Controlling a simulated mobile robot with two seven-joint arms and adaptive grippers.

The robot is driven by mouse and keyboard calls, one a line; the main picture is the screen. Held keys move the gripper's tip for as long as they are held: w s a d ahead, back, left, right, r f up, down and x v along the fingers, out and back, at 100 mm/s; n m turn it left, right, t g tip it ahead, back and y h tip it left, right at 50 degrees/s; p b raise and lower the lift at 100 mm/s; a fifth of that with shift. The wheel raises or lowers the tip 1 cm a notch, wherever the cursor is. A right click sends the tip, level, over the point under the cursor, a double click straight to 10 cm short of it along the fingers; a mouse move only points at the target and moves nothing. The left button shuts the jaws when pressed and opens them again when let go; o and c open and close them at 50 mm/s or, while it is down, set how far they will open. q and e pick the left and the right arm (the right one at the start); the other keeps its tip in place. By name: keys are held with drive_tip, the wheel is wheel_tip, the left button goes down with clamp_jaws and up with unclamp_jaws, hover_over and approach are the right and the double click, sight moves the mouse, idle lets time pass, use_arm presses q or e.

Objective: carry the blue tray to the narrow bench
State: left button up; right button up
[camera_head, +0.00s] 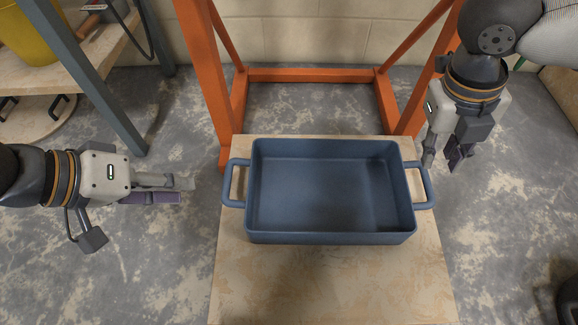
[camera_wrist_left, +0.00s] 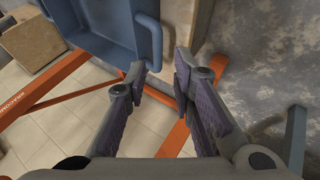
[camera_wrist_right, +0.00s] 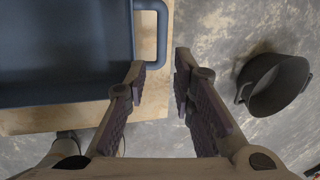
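The blue tray (camera_head: 330,238) is a deep rectangular box with a loop handle at each short end. It looks empty and rests on a pale wooden top (camera_head: 330,285). My left gripper (camera_head: 188,190) is left of the tray's left handle (camera_head: 228,184), apart from it. In the left wrist view its fingers (camera_wrist_left: 163,70) are spread and empty, with the handle (camera_wrist_left: 148,40) just beyond the tips. My right gripper (camera_head: 443,165) is right of the right handle (camera_head: 425,186), apart from it. In the right wrist view its fingers (camera_wrist_right: 160,70) are spread, near the handle (camera_wrist_right: 162,35).
An orange frame (camera_head: 310,75) stands behind the tray. A wooden shelf (camera_head: 55,62) with grey posts and a yellow bucket (camera_head: 28,30) is at upper left. A dark tub (camera_wrist_right: 275,85) stands on the floor at right. Bare floor lies on both sides of the wooden top.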

sight(226, 182)
use_arm(q)
drive_tip(key=shift+w+r, duration=0.25)
drive_tip(key=shift+w, duration=0.15)
use_arm(e)
drive_tip(key=shift+w+d+r, duration=0.2)
drive_tip(key=shift+w+r, duration=0.1)
drive_tip(key=shift+w, duration=0.05)
use_arm(q)
drive_tip(key=shift+f, duration=0.1)
use_arm(e)
drive_tip(key=shift+s+a, duration=0.1)
